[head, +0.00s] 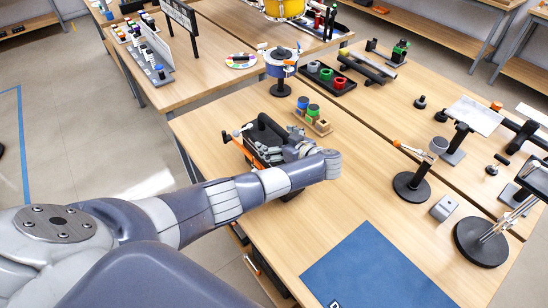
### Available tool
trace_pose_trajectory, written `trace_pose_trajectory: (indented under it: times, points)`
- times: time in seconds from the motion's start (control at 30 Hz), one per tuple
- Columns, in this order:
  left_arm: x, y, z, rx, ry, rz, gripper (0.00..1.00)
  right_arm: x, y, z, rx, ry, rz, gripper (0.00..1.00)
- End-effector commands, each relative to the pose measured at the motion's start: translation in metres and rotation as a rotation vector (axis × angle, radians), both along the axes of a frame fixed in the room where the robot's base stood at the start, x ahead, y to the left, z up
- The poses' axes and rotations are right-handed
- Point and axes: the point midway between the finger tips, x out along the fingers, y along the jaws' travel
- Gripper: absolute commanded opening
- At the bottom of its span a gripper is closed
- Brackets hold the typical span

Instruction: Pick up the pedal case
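A black case (265,131) with a raised handle on top, likely the pedal case, stands on the wooden table near its left edge. Some orange shows on its left side. My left arm reaches across from the lower left, and my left gripper (272,153) is right at the near side of the case, overlapping it in the picture. The wrist and gripper hide the lower near part of the case. The fingertips are too small and dark to tell whether they are apart or closed, or whether they touch the case. My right gripper is not in view.
A wooden block with green and blue round pieces (312,117) stands just behind the case. A blue mat (375,270) lies at the front. Stands with round black bases (411,187) are to the right. The table between mat and case is mostly bare.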

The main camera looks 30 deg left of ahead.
Motion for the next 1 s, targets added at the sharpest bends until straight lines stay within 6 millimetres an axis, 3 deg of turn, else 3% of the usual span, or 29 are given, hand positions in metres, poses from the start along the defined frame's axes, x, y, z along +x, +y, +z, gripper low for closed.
trace_pose_trajectory:
  times: [0.03, 0.2, 0.3, 0.67, 1.0]
  points:
    - [0.0, 0.0, 0.0, 0.0, 0.0, 0.0, 0.73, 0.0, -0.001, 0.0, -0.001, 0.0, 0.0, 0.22]
    - [0.0, 0.0, 0.0, 0.0, 0.0, 0.001, 0.34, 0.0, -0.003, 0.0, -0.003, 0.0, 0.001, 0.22]
    - [0.001, 0.001, 0.003, 0.003, -0.005, 0.0, 0.16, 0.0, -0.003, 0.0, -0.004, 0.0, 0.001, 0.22]
    - [0.001, 0.0, 0.005, 0.002, -0.004, 0.0, 0.16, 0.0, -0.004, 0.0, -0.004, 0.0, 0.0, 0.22]
    - [0.001, 0.0, 0.026, 0.001, -0.007, 0.001, 0.16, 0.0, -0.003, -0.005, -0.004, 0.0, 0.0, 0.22]
